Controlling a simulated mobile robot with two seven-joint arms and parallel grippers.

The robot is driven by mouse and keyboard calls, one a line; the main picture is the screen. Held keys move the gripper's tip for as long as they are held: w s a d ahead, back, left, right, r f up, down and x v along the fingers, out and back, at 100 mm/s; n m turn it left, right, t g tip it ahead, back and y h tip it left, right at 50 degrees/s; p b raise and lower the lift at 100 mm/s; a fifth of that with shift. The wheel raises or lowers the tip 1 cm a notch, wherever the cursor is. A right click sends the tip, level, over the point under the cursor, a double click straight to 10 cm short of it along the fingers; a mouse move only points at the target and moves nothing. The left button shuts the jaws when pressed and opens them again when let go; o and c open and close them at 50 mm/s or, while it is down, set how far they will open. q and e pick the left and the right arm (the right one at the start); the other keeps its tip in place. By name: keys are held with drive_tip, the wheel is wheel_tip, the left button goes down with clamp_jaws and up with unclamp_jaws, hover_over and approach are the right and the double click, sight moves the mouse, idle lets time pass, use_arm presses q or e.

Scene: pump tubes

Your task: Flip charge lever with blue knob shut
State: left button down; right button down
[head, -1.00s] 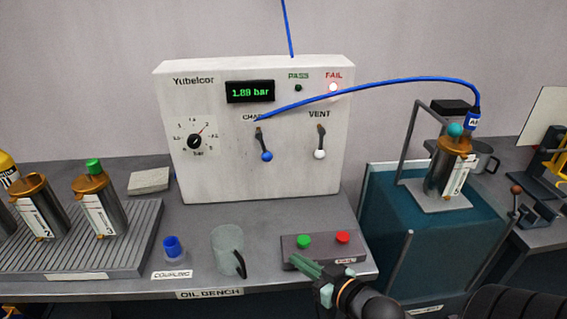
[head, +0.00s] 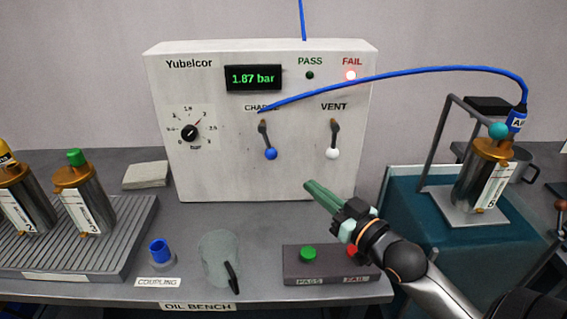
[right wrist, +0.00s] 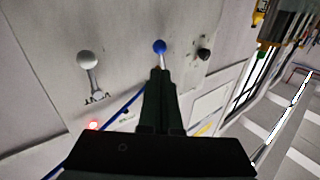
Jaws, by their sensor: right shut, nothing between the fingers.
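The charge lever with the blue knob (head: 270,154) is on the white panel (head: 225,180) under the word CHARGE. Its arm slants down to the right, with the knob at the lower end. The knob also shows in the right wrist view (right wrist: 158,46), just beyond my fingertips. My right gripper (head: 309,186) is shut and empty, in front of the panel, below and to the right of the blue knob in the head view. In the right wrist view my right gripper (right wrist: 161,72) points at the lever. I cannot tell the exact gap. My left gripper is not in view.
The vent lever with a white knob (head: 332,153) hangs to the right of the charge lever. A blue hose (head: 400,74) arches to a cylinder (head: 485,178) on the right. A button box (head: 329,272), a clear mug (head: 219,258) and a blue coupling (head: 161,250) stand on the bench.

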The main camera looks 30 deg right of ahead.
sight(270, 159)
drive_tip(key=w, duration=1.1)
drive_tip(key=shift+a+r, duration=0.2)
drive_tip(key=shift+a, duration=0.15)
drive_tip(key=shift+w, duration=0.15)
drive_tip(key=shift+w+a+f+m+t+b, duration=0.35)
drive_tip(key=shift+a+f+m+t, duration=0.2)
drive_tip(key=shift+m, duration=0.35)
drive_tip(key=shift+w+a+r+p, duration=0.15)
drive_tip(key=shift+a+r+p, duration=0.1)
drive_tip(key=shift+p, duration=0.3)
drive_tip(key=shift+a+f, duration=0.15)
drive_tip(key=shift+f, duration=0.05)
